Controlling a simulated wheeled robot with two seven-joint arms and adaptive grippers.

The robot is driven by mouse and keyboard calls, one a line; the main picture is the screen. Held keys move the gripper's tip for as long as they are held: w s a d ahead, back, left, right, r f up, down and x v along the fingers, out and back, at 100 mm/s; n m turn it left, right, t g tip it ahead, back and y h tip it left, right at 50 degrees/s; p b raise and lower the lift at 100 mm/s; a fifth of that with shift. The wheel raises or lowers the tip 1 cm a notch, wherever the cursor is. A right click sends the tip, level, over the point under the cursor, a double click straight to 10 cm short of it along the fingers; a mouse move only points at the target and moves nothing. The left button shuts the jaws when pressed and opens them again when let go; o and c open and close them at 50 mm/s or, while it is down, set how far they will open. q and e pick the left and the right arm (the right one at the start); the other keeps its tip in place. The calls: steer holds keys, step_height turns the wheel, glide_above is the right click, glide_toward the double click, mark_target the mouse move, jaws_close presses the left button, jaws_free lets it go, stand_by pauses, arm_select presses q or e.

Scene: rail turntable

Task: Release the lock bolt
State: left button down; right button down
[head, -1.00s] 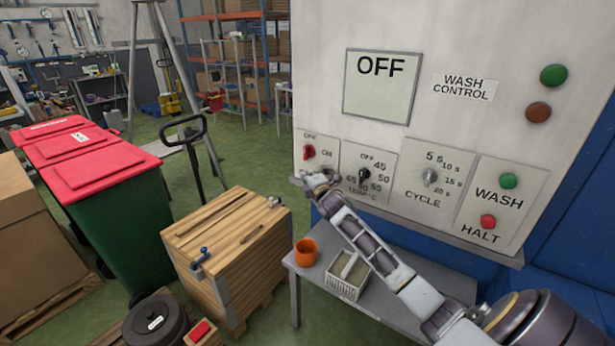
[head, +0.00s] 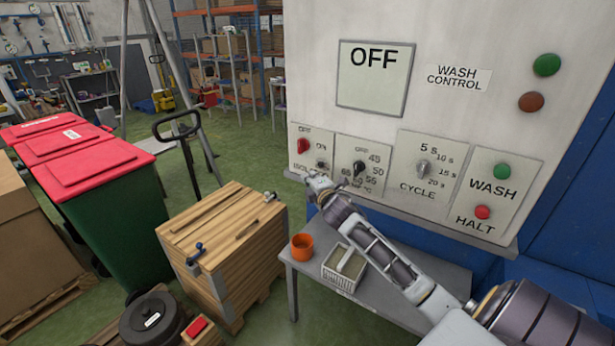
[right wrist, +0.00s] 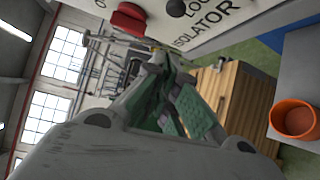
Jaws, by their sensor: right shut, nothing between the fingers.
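The small dark lock knob (head: 321,164) sits on the isolator plate at the lower left of the wash control panel. In the right wrist view the dark knob (right wrist: 177,8) is at the top edge, beside a partly cut-off label and the word "ISOLATOR". The red isolator switch (head: 303,146) is up and left of the knob; it also shows in the wrist view (right wrist: 130,18). My right gripper (head: 316,180) is just below the plate. It is shut and empty, apart from the knob, and its green-padded fingers (right wrist: 166,75) show in the wrist view. My left gripper is out of view.
The temperature knob (head: 359,168) and cycle knob (head: 422,168) are to the right. Below stands a grey table (head: 395,313) with an orange cup (head: 302,247) and a white basket (head: 343,268). A wooden crate (head: 236,262) stands left of it.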

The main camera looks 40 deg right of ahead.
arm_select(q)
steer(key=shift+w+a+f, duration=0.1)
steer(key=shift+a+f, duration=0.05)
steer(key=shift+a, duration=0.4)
arm_select(e)
steer(key=shift+v, duration=1.3)
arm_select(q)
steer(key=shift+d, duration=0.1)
